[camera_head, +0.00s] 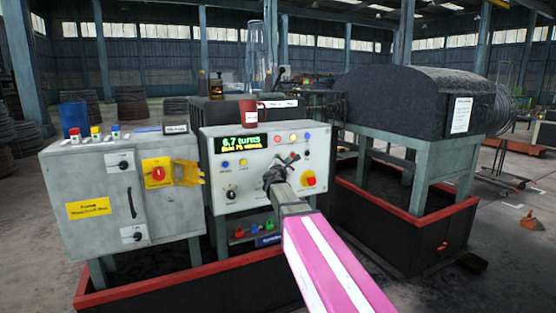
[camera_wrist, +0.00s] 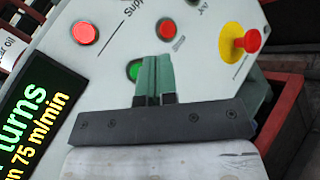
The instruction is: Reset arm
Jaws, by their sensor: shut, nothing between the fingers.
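My gripper (camera_head: 292,160) is in front of the grey control panel (camera_head: 228,190), at its right half. In the wrist view its two green-grey fingers (camera_wrist: 154,75) are shut together with nothing between them. They point at the panel face and partly cover a green button (camera_wrist: 134,71). A red button (camera_wrist: 167,28) sits just beyond the fingertips. Whether the fingertips touch the panel I cannot tell. The display (camera_head: 241,143) reads "6.7 turns" in green, with a yellow line under it.
A yellow-and-red mushroom knob (camera_wrist: 238,40) stands out to the right of my fingers. A grey cabinet (camera_head: 98,235) with a yellow-backed switch (camera_head: 158,174) is at left. A dark covered machine (camera_head: 405,100) stands at right. Red rails (camera_head: 180,278) edge the base. A red mug (camera_head: 248,111) stands behind the panel top.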

